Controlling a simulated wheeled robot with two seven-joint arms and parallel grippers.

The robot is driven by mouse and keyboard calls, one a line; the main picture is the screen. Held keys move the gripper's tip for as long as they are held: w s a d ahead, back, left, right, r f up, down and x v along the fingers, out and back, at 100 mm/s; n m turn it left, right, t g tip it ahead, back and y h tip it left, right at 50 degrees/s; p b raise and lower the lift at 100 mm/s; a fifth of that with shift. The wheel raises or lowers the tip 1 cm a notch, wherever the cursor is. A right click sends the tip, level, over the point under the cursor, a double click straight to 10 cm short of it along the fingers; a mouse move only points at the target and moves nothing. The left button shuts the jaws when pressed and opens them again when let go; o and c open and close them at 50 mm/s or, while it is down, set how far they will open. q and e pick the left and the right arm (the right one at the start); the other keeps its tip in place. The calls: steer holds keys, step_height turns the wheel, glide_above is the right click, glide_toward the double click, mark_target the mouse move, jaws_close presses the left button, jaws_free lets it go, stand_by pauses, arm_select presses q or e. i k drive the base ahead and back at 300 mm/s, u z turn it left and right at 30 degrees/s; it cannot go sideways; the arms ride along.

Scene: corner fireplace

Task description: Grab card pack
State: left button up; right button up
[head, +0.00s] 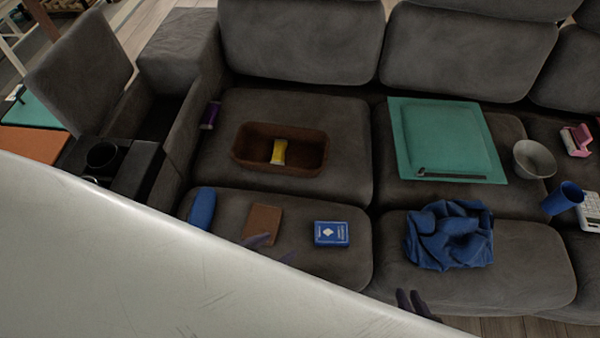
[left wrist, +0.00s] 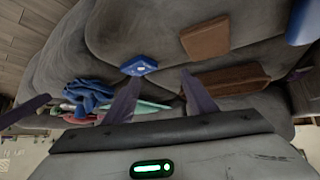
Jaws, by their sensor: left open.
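The card pack (head: 331,234) is a blue box with a white mark, lying flat on the front of the left sofa seat. It also shows in the left wrist view (left wrist: 139,65), just beyond one fingertip of my left gripper. My left gripper (head: 277,247) is open and empty, left of the pack in the head view. Its two dark fingers stand apart in the left wrist view (left wrist: 160,76). It looks apart from the pack. My right gripper (head: 410,302) shows only as dark fingertips at the sofa's front edge; its opening is unclear.
A brown flat item (head: 263,221) and a blue item (head: 202,207) lie left of the pack. A brown tray (head: 240,150) holding a yellow item (head: 279,151) sits behind. A crumpled blue cloth (head: 449,235) lies right. My white arm hides the lower left.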

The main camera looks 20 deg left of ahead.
mark_target(328, 232)
steer(key=z, duration=0.5)
steer(key=k, duration=0.5)
steer(key=u, duration=0.9)
steer(key=i, duration=0.25)
steer(key=z, duration=1.6)
steer(key=k, duration=1.25)
steer(key=u, duration=1.5)
steer(key=i, duration=0.5)
steer(key=u, duration=0.05)
